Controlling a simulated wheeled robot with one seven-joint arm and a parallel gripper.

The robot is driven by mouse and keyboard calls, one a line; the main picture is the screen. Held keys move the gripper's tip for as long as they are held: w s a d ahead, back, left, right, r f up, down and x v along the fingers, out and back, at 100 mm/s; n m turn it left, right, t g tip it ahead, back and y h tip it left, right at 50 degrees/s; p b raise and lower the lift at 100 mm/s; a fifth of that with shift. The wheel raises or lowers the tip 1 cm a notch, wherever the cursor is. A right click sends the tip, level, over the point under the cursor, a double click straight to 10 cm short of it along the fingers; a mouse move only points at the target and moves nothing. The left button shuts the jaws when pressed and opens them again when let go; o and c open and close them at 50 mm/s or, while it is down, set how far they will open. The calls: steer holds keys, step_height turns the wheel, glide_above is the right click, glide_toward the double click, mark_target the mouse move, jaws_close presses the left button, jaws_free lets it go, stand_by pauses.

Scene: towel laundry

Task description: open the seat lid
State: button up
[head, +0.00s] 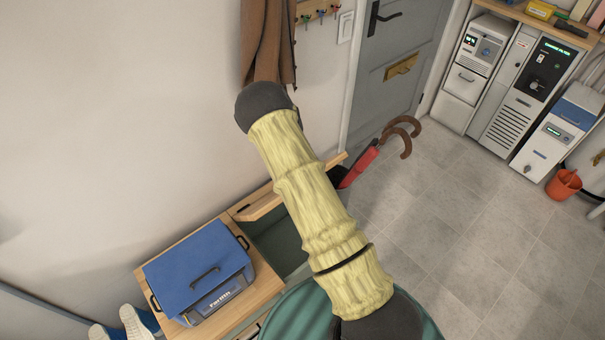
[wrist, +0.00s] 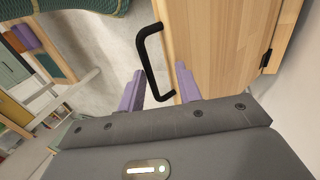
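The seat lid (head: 258,207) is a light wooden panel on the bench, raised and tilted up toward the wall. The green inside of the seat (head: 275,238) shows below it. My arm covers the lid's middle and hides my gripper in the head view. In the wrist view, the lid (wrist: 222,45) carries a black bar handle (wrist: 147,65), with a dark hinge at its right edge. My gripper (wrist: 159,70) has its two purple fingers apart, one on each side of the handle. I cannot tell whether either touches it.
A blue box (head: 198,268) stands on the bench left of the opening. A red umbrella (head: 360,166) with a brown hook handle is at the bench's far end. A brown coat (head: 268,45) hangs above. Open tiled floor lies to the right.

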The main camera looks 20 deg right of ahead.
steer(key=shift+r, duration=0.1)
steer(key=v, duration=0.7)
steer(key=shift+r+b, duration=0.15)
steer(key=shift+b, duration=0.3)
steer(key=shift+w, duration=0.1)
steer(key=shift+c, duration=0.2)
